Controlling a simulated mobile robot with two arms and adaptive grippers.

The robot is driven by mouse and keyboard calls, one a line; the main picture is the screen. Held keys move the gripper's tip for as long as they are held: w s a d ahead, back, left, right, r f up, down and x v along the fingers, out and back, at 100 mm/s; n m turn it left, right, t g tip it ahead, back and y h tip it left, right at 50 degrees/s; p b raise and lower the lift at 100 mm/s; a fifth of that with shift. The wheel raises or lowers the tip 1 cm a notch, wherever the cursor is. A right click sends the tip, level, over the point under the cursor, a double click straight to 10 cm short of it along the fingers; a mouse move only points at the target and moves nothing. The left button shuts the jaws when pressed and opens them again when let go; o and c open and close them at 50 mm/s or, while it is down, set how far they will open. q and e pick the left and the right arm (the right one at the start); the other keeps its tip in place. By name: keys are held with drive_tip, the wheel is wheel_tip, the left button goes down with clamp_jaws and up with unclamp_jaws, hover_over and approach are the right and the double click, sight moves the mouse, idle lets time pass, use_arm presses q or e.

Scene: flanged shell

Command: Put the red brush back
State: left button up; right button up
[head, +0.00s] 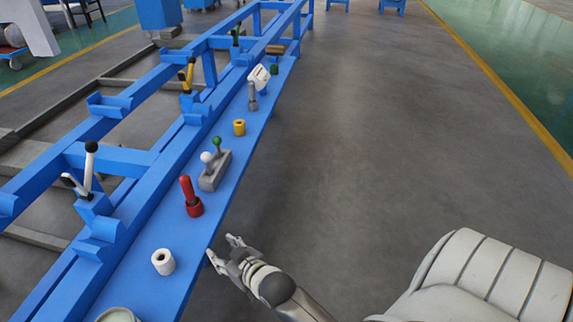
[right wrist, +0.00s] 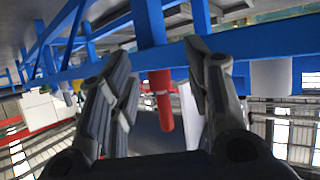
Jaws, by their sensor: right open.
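The red brush (head: 188,189) stands on the blue ledge (head: 222,188), its handle tilted slightly, with a wider, darker red part at its foot. I cannot tell whether that foot is a holder or part of the brush. My right gripper (head: 223,252) is open and empty by the ledge's right edge, below and right of the brush and apart from it. In the right wrist view, which looks upside down, the red brush (right wrist: 162,98) appears between the two open fingers (right wrist: 165,90), farther off. My left gripper is not in view.
A white roll (head: 163,262) stands nearer on the ledge. Beyond the brush are a grey block with white and green knobs (head: 214,170), a yellow ring (head: 239,127) and a grey-white tool (head: 256,85). A blue frame with levers runs along the left. The grey floor at right is clear.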

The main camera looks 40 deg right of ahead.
drive_tip(key=s+d+f+n+g, duration=0.1)
drive_tip(key=s+f+g, duration=0.9)
drive_tip(key=s+f, duration=1.1)
drive_tip(key=s, duration=0.3)
drive_tip(key=shift+s+f+g+h, duration=0.25)
drive_tip(key=shift+s+g+h, duration=0.05)
drive_tip(key=shift+h, duration=0.1)
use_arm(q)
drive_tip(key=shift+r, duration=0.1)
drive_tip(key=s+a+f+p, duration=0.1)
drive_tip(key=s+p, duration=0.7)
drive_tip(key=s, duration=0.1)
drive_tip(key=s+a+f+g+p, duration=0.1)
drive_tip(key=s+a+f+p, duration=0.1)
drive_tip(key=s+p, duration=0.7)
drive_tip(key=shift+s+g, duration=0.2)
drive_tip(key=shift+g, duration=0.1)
use_arm(e)
drive_tip(key=s+d+f, duration=0.1)
drive_tip(key=s, duration=0.8)
drive_tip(key=s+d+f+g, duration=0.1)
drive_tip(key=s+d+f, duration=0.1)
drive_tip(key=s, duration=0.7)
drive_tip(key=shift+s, duration=0.15)
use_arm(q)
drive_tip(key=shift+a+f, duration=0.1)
use_arm(e)
drive_tip(key=shift+d, duration=0.1)
